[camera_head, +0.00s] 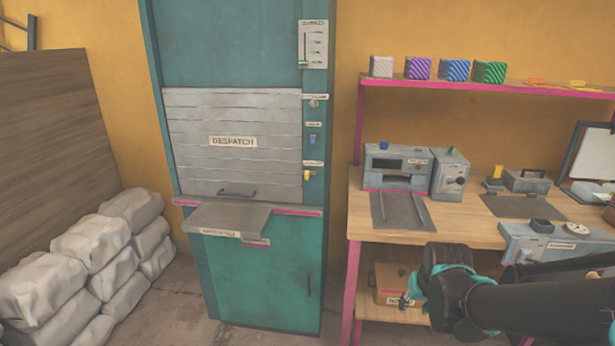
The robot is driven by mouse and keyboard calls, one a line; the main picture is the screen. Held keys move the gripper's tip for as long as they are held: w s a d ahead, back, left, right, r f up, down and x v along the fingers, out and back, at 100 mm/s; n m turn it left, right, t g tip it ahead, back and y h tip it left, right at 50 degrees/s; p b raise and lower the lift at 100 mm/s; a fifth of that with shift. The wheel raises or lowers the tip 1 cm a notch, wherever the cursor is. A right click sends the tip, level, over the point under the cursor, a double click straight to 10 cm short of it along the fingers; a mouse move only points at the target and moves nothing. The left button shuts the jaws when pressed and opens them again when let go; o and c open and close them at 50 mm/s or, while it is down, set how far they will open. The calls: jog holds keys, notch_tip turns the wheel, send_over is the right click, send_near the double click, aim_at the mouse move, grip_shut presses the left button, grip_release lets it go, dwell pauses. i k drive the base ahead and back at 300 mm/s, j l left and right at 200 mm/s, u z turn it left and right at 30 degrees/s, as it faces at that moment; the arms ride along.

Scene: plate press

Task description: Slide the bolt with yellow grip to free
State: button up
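A small bolt with a yellow grip (308,175) sits low on the right-hand strip of the teal dispatch cabinet (265,285), under a small label too small to read. Its exact position along its travel cannot be made out. My gripper (406,301) is at the lower right, in front of the workbench's lower shelf, to the right of and below the yellow grip and well apart from it. Its fingers are small and dark here, and whether they are open or shut cannot be told.
A blue knob (312,140) sits above the yellow grip. The workbench (350,220) with several devices stands at right. Grey sacks (70,285) are piled at left.

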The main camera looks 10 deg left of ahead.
aim_at(306, 173)
jog(key=u, duration=1.65)
jog(key=i+l, duration=0.15)
jog(key=i, duration=0.3)
